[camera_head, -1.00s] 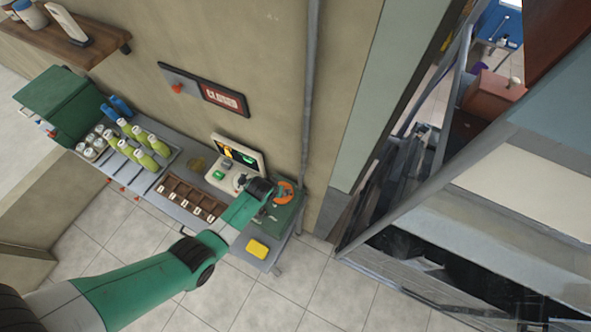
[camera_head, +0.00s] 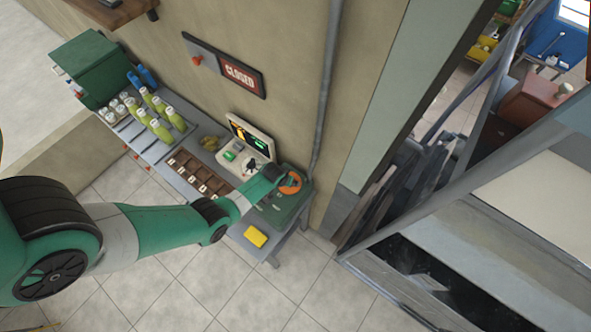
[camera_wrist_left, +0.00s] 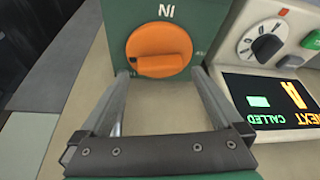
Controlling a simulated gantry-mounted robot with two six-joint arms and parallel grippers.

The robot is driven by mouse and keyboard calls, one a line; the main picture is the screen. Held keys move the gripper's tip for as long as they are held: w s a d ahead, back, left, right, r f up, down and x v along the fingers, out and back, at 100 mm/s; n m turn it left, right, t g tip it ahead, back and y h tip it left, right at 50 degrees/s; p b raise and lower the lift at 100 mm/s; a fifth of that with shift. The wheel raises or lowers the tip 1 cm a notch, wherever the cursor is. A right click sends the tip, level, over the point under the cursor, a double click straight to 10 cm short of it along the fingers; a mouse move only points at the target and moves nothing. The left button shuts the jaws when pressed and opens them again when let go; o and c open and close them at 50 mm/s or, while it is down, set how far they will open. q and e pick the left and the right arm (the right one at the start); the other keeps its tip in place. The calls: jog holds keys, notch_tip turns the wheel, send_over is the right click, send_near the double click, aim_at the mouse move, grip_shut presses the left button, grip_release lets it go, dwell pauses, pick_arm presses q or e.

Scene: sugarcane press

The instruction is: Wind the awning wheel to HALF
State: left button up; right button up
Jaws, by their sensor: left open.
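The orange wheel (camera_head: 290,183) sits on a green box (camera_head: 283,206) at the right end of the counter. In the left wrist view the wheel (camera_wrist_left: 158,50) is a round orange knob with a raised grip bar lying roughly level. The green panel (camera_wrist_left: 190,14) around it shows an upside-down IN above the knob and a small unreadable label at right. My left gripper (camera_wrist_left: 160,75) is open and empty, its two fingertips at either side of the knob's near edge. I cannot tell whether they touch it. In the head view my left gripper partly hides the box.
A white console with a lit screen (camera_head: 250,136) and dial (camera_wrist_left: 267,46) stands close beside the box. Bottles (camera_head: 155,125), a brown compartment tray (camera_head: 200,172) and a yellow block (camera_head: 255,236) are on the counter. A CLOSED sign (camera_head: 240,77) and a grey pipe (camera_head: 328,90) are on the wall.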

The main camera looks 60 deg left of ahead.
pick_arm(q)
jog(key=b+x, duration=0.1)
jog(key=x, duration=0.2)
jog(key=shift+b, duration=0.3)
jog(key=shift+r, duration=0.1)
pick_arm(e)
jog(key=f, duration=0.2)
jog(key=shift+w+a+f+h, duration=0.1)
jog(key=shift+w+f+h, duration=0.1)
jog(key=shift+f+h, duration=0.15)
pick_arm(q)
jog(key=c, duration=1.2)
